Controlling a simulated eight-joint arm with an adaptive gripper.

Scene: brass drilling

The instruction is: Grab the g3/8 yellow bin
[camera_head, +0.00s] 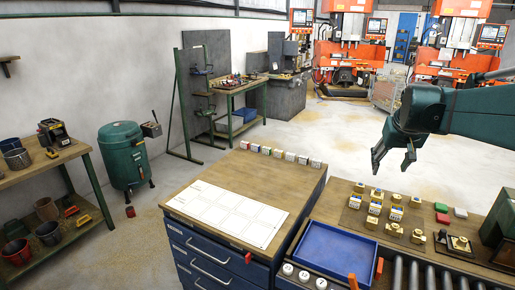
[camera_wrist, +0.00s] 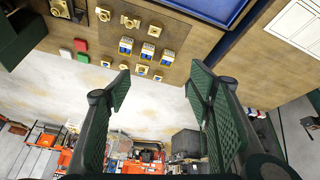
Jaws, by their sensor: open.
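I cannot make out a bin marked g3/8, and no label is legible. A row of small coloured boxes (camera_head: 278,153) stands along the back edge of the wooden-topped drawer cabinet (camera_head: 255,175); their markings are too small to read. My gripper (camera_head: 392,160) is open and empty, in the air behind and above the right bench. Its two green fingers (camera_wrist: 160,82) are spread apart in the wrist view.
A blue tray (camera_head: 335,228) lies at the left of the right bench, beside a white printed sheet (camera_head: 227,211) on the cabinet. Rollers (camera_head: 430,276) run along the front.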

